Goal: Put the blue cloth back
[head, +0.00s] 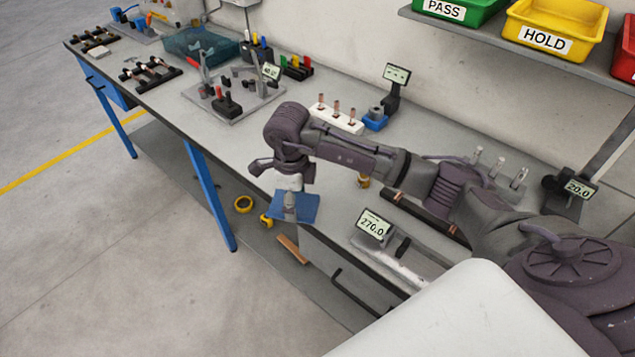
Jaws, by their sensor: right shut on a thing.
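The blue cloth (308,209) is at the front edge of the workbench (240,150), in the middle of the head view. My right arm reaches in from the right, and my right gripper (290,196) points down onto the cloth and is shut on it. The gripper covers part of the cloth. I cannot tell whether the cloth touches the bench top or hangs just clear of its edge. My left gripper is not in view.
A fixture plate (236,97) and a white block with copper tubes (336,115) stand behind the gripper. Bare bench top shows left of the gripper.

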